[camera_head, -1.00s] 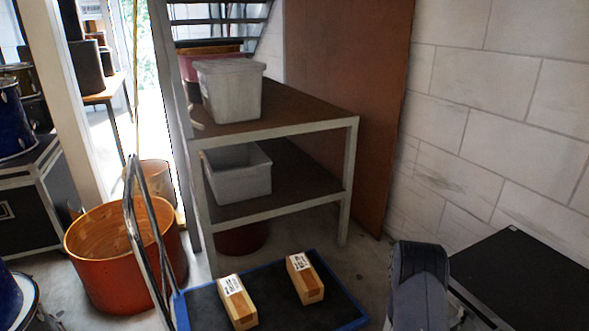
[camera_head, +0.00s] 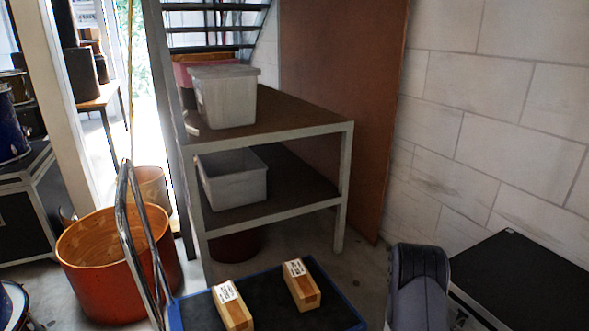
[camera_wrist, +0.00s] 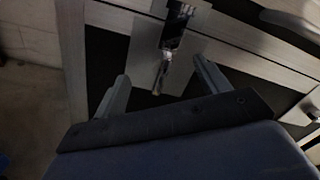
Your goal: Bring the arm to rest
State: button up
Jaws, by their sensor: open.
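My gripper (camera_wrist: 161,80) shows in the wrist view with its two fingers spread apart and nothing between them. Beyond the fingers is a black case with metal edging and a metal latch (camera_wrist: 172,50); I cannot tell the distance to it. In the head view, my grey-blue arm stands upright at the lower right, folded in front of me, left of a black flight case (camera_head: 525,285). The gripper itself is not clearly seen there.
A blue-edged cart (camera_head: 345,301) with a chrome handle carries two labelled wooden blocks, (camera_head: 233,306) and (camera_head: 301,284). Behind it, a two-level shelf (camera_head: 345,185) holds a grey bin on each level. An orange drum (camera_head: 105,275) stands left. A white block wall bounds the right.

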jog(key=m, duration=0.6)
jog(key=shift+s+m+b, duration=0.1)
jog(key=shift+m+b, duration=0.2)
dwell(0.4)
